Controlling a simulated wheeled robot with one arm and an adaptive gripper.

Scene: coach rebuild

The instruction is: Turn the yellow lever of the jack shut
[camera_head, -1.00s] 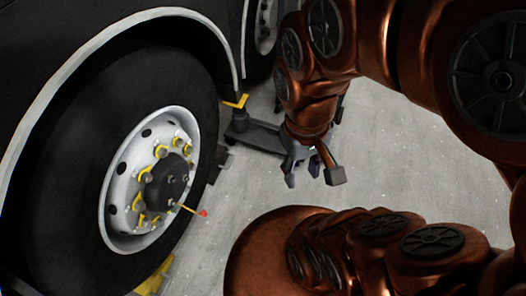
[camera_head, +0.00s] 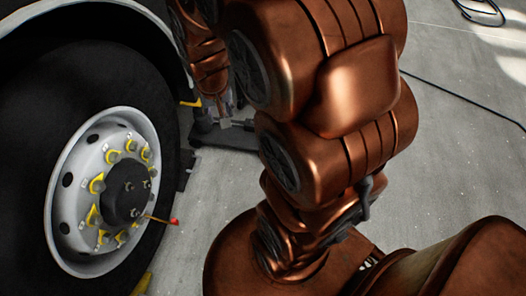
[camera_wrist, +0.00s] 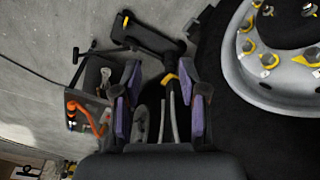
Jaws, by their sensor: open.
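The jack shows in the wrist view as a dark base with a long beam (camera_wrist: 150,36), beyond my fingertips. A small yellow piece, seemingly the yellow lever (camera_wrist: 170,78), lies between my fingers in the picture, nearer the right one. I cannot tell contact or how far it is turned. My gripper (camera_wrist: 163,92) is open, its two purple-padded fingers apart. In the head view, the jack's dark base (camera_head: 205,135) and a yellow bit (camera_head: 190,103) show beside the tyre. My arm hides much of the jack there, and only a small part of my gripper (camera_head: 225,117) shows.
A large wheel (camera_head: 105,190) with yellow nut markers stands left. A red-tipped rod (camera_head: 174,221) sticks out from its hub. In the wrist view, an open dark box (camera_wrist: 88,98) with orange-handled tools lies left. A black cable (camera_head: 465,93) crosses the clear grey floor.

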